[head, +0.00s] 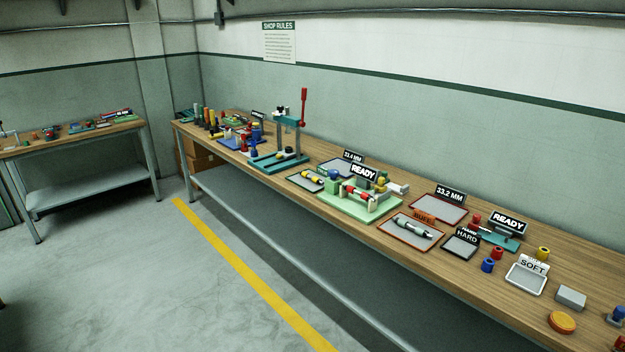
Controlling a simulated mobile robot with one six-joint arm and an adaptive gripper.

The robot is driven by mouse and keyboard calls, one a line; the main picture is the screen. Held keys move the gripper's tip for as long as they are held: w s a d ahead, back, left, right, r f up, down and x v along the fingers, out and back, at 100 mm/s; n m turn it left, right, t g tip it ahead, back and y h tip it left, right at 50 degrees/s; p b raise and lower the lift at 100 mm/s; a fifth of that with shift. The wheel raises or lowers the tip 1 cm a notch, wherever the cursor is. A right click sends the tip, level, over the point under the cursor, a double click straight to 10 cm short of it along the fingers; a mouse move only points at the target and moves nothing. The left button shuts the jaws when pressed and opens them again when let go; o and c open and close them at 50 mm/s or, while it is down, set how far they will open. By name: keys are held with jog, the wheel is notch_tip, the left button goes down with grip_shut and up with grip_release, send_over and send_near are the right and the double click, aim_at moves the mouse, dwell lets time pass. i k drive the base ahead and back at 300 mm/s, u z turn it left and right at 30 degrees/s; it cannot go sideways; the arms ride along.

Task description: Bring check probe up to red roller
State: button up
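A pale green fixture (345,205) stands on the long bench under a READY sign. A red roller-like piece (357,193) lies across its middle, with pale uprights beside it. A white cylindrical part (397,187) at the fixture's right end may be the check probe; at this size I cannot tell, nor whether it touches the red piece. A blue knob (334,175) sits at the fixture's back left. My gripper is not in view.
Left of the fixture are a tray with a yellow-and-black piece (312,177) and a teal press (280,160) with a raised red lever. To the right are an orange-edged tray (386,232) holding a grey-green tool, a HARD tray (461,247) and a SOFT tray (526,278). Floor in front is clear.

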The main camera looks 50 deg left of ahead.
aim_at(380, 188)
jog(key=u, duration=1.6)
jog(key=i, duration=2.1)
jog(key=z, duration=0.35)
